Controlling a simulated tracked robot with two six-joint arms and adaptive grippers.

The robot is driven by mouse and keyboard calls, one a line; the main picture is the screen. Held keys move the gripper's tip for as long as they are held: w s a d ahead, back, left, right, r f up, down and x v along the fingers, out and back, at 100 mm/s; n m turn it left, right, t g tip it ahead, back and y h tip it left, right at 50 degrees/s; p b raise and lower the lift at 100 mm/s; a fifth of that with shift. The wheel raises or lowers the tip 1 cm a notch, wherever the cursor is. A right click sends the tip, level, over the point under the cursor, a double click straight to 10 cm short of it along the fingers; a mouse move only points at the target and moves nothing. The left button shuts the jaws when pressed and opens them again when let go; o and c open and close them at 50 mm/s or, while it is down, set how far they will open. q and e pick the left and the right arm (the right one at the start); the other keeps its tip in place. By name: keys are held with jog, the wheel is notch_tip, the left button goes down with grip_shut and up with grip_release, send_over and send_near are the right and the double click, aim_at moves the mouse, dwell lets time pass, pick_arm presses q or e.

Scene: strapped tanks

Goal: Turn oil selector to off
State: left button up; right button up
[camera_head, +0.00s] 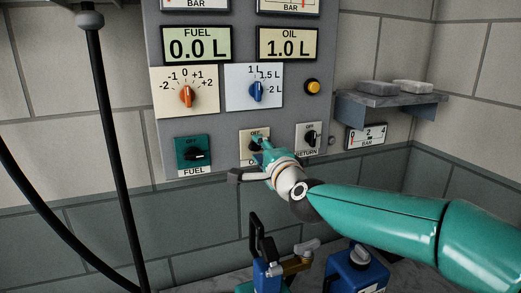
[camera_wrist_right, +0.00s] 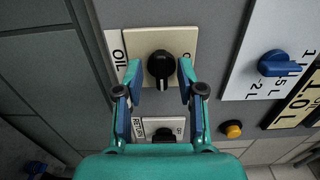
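The oil selector is a black knob on a cream plate (camera_head: 246,133), low on the grey panel. In the head view my right gripper (camera_head: 258,143) is in front of it and hides most of the knob. In the right wrist view the black oil selector knob (camera_wrist_right: 160,66) sits between the two fingertips of my right gripper (camera_wrist_right: 159,76). The fingers are apart, one on each side, with gaps to the knob. "OIL" (camera_wrist_right: 119,56) reads sideways at the left.
The return selector (camera_head: 309,138) is just right of the oil plate and the green fuel selector (camera_head: 193,155) to its left. Above are an orange knob (camera_head: 186,96), a blue knob (camera_head: 257,91) and a yellow button (camera_head: 313,87). A shelf (camera_head: 390,104) juts out at right.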

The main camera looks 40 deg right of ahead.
grip_shut()
jog(key=shift+n, duration=0.3)
dwell(0.3)
jog(key=n+p, duration=0.2)
jog(key=n, duration=0.6)
jog(key=shift+f, duration=0.15)
jog(key=n+p, duration=0.1)
jog(key=n, duration=0.3)
jog(key=shift+n, duration=0.3)
jog(key=n+p, duration=0.1)
jog(key=n, duration=0.3)
jog(key=shift+f+n, duration=0.1)
jog(key=shift+n, duration=0.2)
